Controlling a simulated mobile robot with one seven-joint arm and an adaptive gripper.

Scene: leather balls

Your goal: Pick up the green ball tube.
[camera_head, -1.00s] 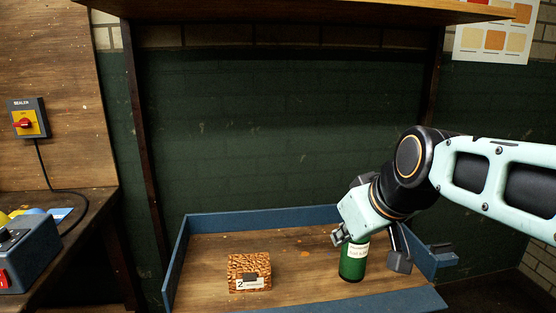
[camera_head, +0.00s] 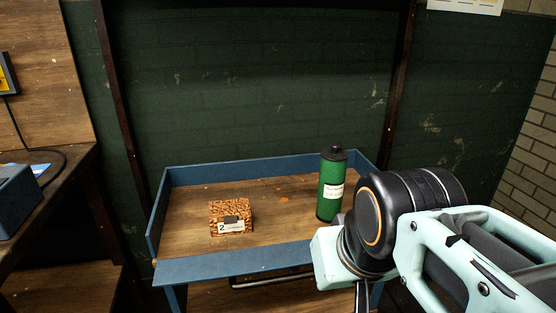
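The green ball tube (camera_head: 331,190) stands upright at the right side of the blue-rimmed wooden tray table (camera_head: 180,220). It has a black cap on top and a white label around its middle. My gripper (camera_head: 362,296) is in front of the table's front edge, at the lower right, below and nearer than the tube. It is apart from the tube in the picture. Its fingers are mostly hidden or cut off by the lower edge, so their opening does not show.
A small patterned brown box (camera_head: 231,214) with a label marked 2 stands left of the tube. The tray has a raised blue rim on its sides. A dark green brick wall (camera_head: 250,90) is behind. A wooden bench with a blue device (camera_head: 14,203) is at left.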

